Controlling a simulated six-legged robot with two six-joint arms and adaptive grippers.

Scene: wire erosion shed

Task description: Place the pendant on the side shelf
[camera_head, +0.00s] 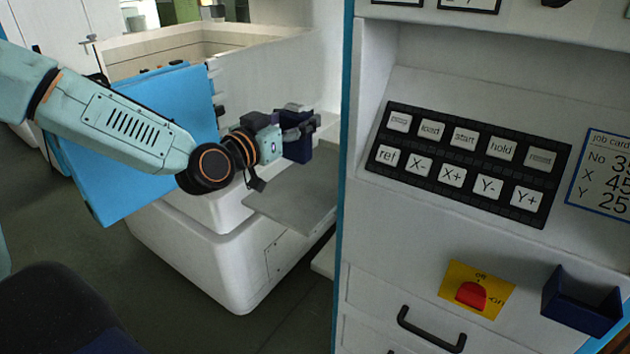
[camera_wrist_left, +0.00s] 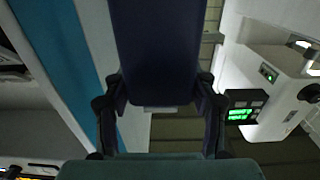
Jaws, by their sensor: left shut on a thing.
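The pendant (camera_head: 298,150) is a dark navy block in the jaws of my left gripper (camera_head: 297,124). In the wrist view the pendant (camera_wrist_left: 155,50) fills the space between the two fingers of my left gripper (camera_wrist_left: 158,95), which touch it on both sides. The side shelf (camera_head: 285,208) is a flat grey plate beside the white machine. The pendant is held above it, with a visible gap in the head view. The pendant's face and keys are hidden. My right gripper is not in view.
A blue panel (camera_head: 135,190) stands behind my left arm. The upright console edge (camera_head: 345,150) is close right of the gripper. The console carries a black keypad (camera_head: 465,165), a red switch (camera_head: 472,293) and an open navy holder (camera_head: 580,305). The shelf's visible top is bare.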

